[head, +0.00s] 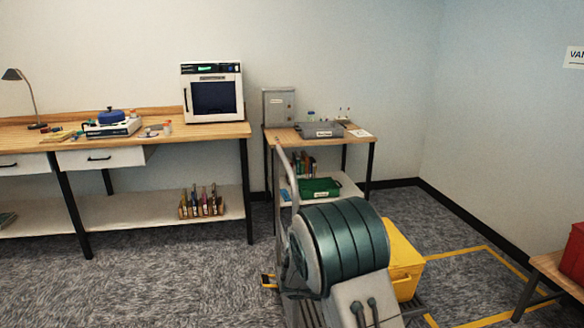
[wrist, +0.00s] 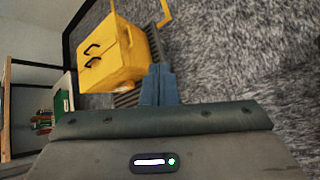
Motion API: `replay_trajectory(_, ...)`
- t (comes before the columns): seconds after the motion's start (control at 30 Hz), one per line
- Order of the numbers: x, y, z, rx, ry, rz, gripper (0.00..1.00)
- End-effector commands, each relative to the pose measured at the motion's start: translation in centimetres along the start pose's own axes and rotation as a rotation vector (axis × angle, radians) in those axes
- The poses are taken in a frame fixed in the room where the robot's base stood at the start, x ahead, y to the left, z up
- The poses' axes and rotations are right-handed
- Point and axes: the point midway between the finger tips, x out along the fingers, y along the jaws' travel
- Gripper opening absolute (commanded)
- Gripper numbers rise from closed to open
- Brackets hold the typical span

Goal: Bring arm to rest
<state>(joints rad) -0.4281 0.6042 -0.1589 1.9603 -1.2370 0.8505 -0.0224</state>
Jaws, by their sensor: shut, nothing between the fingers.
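My gripper (wrist: 158,70) shows in the wrist view with its blue-grey fingers together and nothing between them. The fingers point toward the yellow bin (wrist: 118,55), which lies beyond them, and they overlap the slatted base under it in the picture. I cannot tell the exact gap. In the head view, my arm's teal and grey links fill the lower middle. They partly cover the yellow bin (head: 403,260). The gripper's fingers cannot be made out in the head view.
A small table (head: 356,137) with a grey tray (head: 320,130) stands behind the arm. A long workbench (head: 170,134) holds a white oven-like device (head: 212,91). A red box (head: 573,252) is at the right edge. The carpet at lower left is clear.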

Motion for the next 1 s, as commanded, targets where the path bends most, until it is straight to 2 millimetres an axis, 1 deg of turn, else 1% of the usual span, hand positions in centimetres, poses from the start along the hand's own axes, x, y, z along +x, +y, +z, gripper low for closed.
replay_trajectory(0.03, -1.7, 0.6, 2.9, 0.075, 0.008, -0.04, 0.0)
replay_trajectory(0.1, -3.3, 0.4, 5.8, 0.17, 0.018, -0.099, 0.0)
replay_trajectory(0.17, -4.8, 0.1, 8.1, 0.25, 0.028, -0.149, 0.0)
replay_trajectory(0.2, -5.8, -0.1, 9.5, 0.303, 0.036, -0.181, 0.0)
replay_trajectory(0.27, -7.3, -0.5, 11.6, 0.382, 0.048, -0.229, 0.0)
replay_trajectory(0.3, -8.3, -0.8, 13.0, 0.436, 0.057, -0.261, 0.0)
replay_trajectory(0.4, -10.9, -1.7, 16.1, 0.563, 0.082, -0.338, 0.0)
replay_trajectory(0.47, -12.6, -2.2, 17.8, 0.639, 0.098, -0.383, 0.0)
replay_trajectory(0.5, -13.7, -2.6, 18.9, 0.69, 0.11, -0.414, 0.0)
replay_trajectory(0.6, -16.4, -3.6, 21.3, 0.813, 0.142, -0.486, 0.0)
replay_trajectory(0.8, -22.1, -5.7, 25.3, 1.052, 0.216, -0.623, 0.0)
replay_trajectory(0.9, -24.7, -6.7, 26.7, 1.159, 0.256, -0.685, 0.0)
replay_trajectory(1.0, -26.8, -7.5, 27.6, 1.248, 0.292, -0.737, 0.0)
